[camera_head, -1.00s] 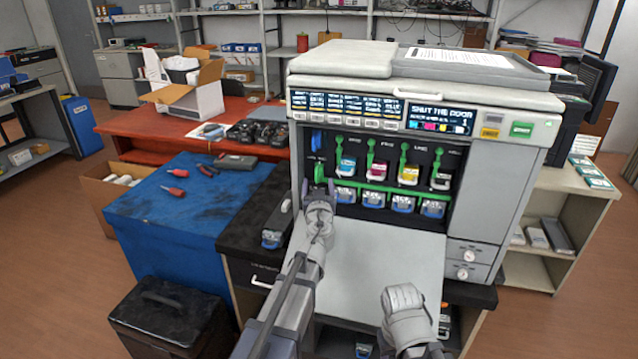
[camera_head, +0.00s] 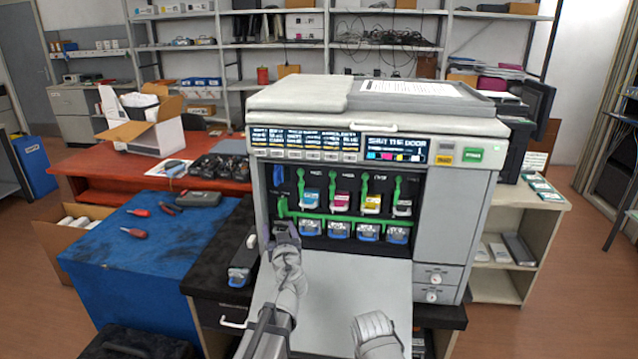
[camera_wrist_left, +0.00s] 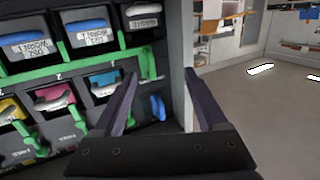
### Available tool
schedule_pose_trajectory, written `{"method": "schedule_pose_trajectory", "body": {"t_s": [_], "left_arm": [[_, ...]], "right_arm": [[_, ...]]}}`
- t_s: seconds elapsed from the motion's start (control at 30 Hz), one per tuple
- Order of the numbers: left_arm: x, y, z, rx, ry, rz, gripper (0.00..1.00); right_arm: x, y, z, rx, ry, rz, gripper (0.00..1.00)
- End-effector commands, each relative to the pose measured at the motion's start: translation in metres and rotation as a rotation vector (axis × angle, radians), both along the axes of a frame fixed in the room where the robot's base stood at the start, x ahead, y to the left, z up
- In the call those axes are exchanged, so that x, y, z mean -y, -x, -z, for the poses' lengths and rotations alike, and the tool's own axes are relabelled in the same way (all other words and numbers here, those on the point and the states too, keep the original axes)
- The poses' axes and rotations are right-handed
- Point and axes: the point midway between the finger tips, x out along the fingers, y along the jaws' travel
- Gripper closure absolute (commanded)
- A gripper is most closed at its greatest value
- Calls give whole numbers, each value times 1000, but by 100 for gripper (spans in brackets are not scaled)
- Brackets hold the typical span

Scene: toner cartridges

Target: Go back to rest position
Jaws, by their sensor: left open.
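The printer (camera_head: 455,215) stands open in the head view, its front door (camera_head: 340,285) folded down. Its screen (camera_head: 395,148) reads SHUT THE DOOR. My left gripper (camera_head: 281,230) is at the opening's lower left corner. In the left wrist view, its fingers (camera_wrist_left: 162,78) are apart with nothing held; a blue lever (camera_wrist_left: 158,107) and the printer's side wall show between them. My right arm shows over the door; its gripper is not visible.
A black cartridge-like unit (camera_head: 243,262) lies on the dark counter left of the printer. The blue workbench (camera_head: 120,255) holds screwdrivers and a dark case (camera_head: 198,199). A red table (camera_head: 105,182) with an open box is behind. A shelf unit (camera_head: 500,285) stands right.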

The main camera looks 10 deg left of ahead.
Motion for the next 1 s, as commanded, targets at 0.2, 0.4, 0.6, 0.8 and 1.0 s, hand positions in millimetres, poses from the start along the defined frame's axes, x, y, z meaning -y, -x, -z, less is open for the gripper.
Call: {"method": "schedule_pose_trajectory", "body": {"t_s": [0.2,0.4,0.6,0.8,1.0], "left_arm": [[10,83,41,-448,10,-169,25],[70,190,97,-1045,1,-15,25],[125,275,113,-1427,-20,276,25],[148,311,113,-1568,-32,442,25],[150,315,113,-1584,-34,460,25]], "right_arm": [[0,0,-44,0,0,0,50],[0,0,-72,0,0,1,50],[0,0,-87,0,0,1,50],[0,0,-92,0,0,1,50],[0,0,-91,0,0,1,50]]}}
